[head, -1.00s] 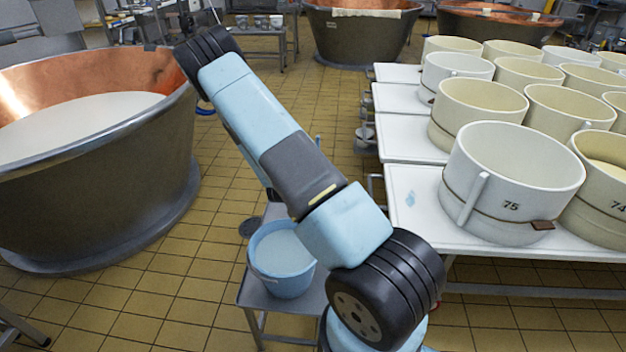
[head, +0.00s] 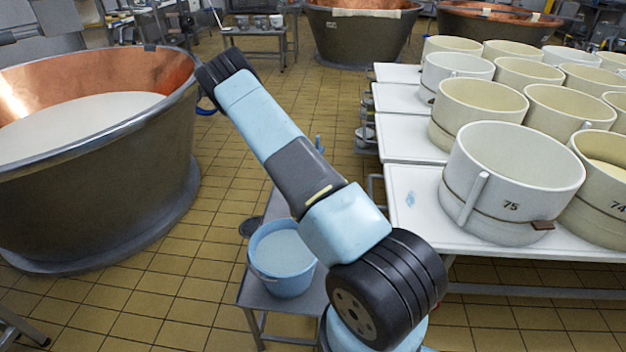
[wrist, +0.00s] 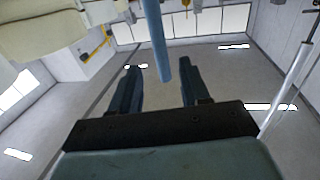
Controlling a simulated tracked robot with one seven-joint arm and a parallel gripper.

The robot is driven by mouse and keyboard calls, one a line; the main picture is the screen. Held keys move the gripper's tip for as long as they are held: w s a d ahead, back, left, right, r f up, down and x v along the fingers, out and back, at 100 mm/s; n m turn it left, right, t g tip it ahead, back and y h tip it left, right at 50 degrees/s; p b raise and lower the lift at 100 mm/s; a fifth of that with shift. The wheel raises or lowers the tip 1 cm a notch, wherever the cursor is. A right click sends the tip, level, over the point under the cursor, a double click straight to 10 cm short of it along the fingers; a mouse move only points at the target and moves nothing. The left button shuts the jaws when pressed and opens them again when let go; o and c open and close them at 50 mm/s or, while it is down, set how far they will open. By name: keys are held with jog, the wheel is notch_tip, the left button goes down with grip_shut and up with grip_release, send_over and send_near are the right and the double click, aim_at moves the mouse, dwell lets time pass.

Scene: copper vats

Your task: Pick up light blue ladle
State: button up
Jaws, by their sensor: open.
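In the wrist view my gripper (wrist: 160,69) has its two dark fingers spread apart. A blue rod (wrist: 157,38), which looks like the ladle's handle, comes down from the top of the picture. Its end shows in the gap between the fingers, and neither finger visibly touches it. The ladle's bowl is not visible there. In the head view a small blue upright piece (head: 319,143) shows just right of my arm, possibly the handle's tip. My gripper is hidden behind my arm in the head view.
A light blue bucket (head: 283,262) of whitish liquid stands on a low metal table (head: 254,296). A large copper vat (head: 110,190) is at left. White tables (head: 408,150) with several round moulds (head: 512,165) are at right. Tiled floor (head: 215,225) is open between vat and table.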

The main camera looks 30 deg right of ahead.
jog(key=x, duration=0.5)
jog(key=shift+w+f, duration=0.1)
jog(key=shift+w, duration=0.1)
jog(key=shift+c, duration=0.3)
grip_shut()
